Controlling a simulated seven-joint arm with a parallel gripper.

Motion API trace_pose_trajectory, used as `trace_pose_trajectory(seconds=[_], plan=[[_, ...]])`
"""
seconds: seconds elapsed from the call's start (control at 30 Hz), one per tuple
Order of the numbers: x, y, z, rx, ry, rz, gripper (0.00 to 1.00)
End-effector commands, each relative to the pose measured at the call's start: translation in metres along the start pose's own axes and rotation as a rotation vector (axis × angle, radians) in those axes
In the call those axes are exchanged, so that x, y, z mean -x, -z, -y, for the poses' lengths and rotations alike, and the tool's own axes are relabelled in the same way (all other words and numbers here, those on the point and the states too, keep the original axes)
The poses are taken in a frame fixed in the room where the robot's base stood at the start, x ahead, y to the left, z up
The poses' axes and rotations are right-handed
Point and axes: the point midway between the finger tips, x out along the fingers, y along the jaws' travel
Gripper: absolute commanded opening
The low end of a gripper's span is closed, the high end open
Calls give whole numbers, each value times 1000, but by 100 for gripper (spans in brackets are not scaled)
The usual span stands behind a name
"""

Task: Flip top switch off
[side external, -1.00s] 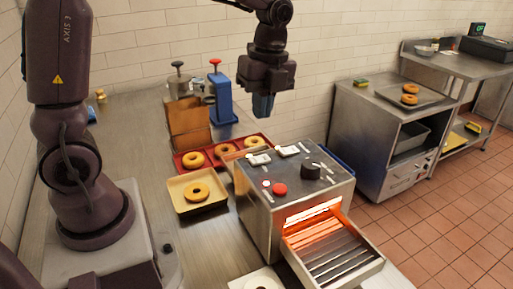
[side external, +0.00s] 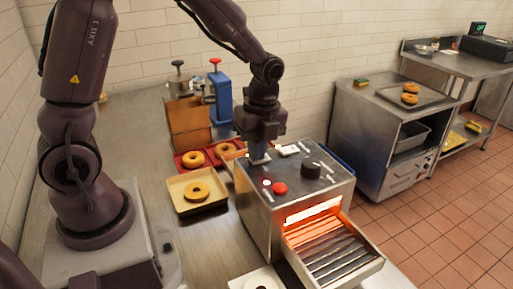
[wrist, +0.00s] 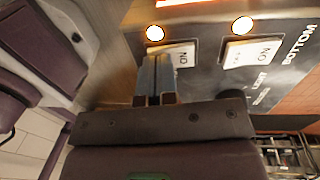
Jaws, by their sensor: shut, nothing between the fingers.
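The toaster's top panel (side external: 302,176) carries two white rocker switches. In the wrist view one switch (wrist: 183,55), its own label hidden, is partly covered by my gripper; the other (wrist: 252,52) is marked BOTTOM. A lit lamp (wrist: 155,33) is beside the first switch and another lit lamp (wrist: 242,25) is beside the bottom one. My gripper (side external: 258,159) is shut and empty, pointing down at the left switch in the side view. Its fingertips (wrist: 156,62) overlap that switch's edge; whether they touch it I cannot tell.
A black knob (side external: 311,170) and a red button (side external: 280,188) stand on the same panel. The glowing rack (side external: 335,250) slopes out in front. A tray with a bagel (side external: 196,190) and a red tray of bagels (side external: 183,164) are at left.

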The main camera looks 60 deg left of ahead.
Motion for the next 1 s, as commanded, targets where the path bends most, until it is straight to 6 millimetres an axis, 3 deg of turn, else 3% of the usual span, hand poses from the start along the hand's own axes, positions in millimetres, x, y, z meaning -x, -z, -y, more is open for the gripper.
trace_pose_trajectory(seconds=[0.37,0.7,1.0], plan=[[-6,0,-1,0,-6,-1,0],[0,0,14,0,1,-1,0],[1,0,14,0,-1,0,0]])
